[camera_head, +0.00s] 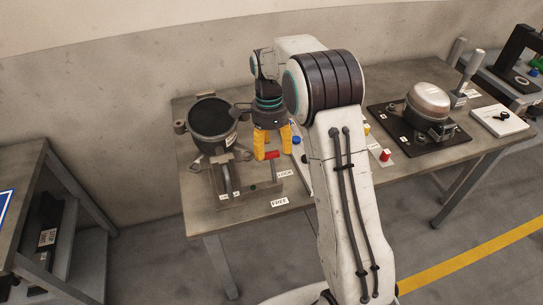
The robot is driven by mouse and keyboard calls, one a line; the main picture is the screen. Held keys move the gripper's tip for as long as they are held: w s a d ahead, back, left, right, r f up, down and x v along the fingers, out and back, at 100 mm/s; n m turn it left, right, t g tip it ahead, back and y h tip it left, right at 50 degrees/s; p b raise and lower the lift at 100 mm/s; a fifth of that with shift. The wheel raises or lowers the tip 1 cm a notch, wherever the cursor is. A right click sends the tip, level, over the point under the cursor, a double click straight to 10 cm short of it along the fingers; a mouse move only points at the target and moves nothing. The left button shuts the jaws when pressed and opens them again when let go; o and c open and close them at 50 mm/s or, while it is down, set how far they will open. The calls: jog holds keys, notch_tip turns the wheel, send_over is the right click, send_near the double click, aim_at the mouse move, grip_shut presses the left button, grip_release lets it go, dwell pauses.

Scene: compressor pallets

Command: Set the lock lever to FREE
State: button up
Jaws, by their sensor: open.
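The lock lever's red grip (271,155) shows on the left fixture, close behind the LOCK label (285,174). The FREE label (279,202) is at the table's front edge, nearer to me. My gripper (273,154) points down with its yellow fingers spread, one on each side of the red grip. I cannot tell whether a finger touches it. The fixture (262,189) carries a dark round pot (211,118) with metal clamps. The lever's shaft and pivot are hard to make out.
The grey table (346,101) runs to the right. My arm hides its middle. A black plate (385,121) holds a silver compressor (428,101). A red button (386,155) is beside it. A white tray (499,121) lies further right. Another bench (28,165) stands left.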

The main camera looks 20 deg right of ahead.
aim_at(271, 155)
jog(key=shift+s+f, duration=0.2)
jog(key=shift+f, duration=1.55)
grip_shut()
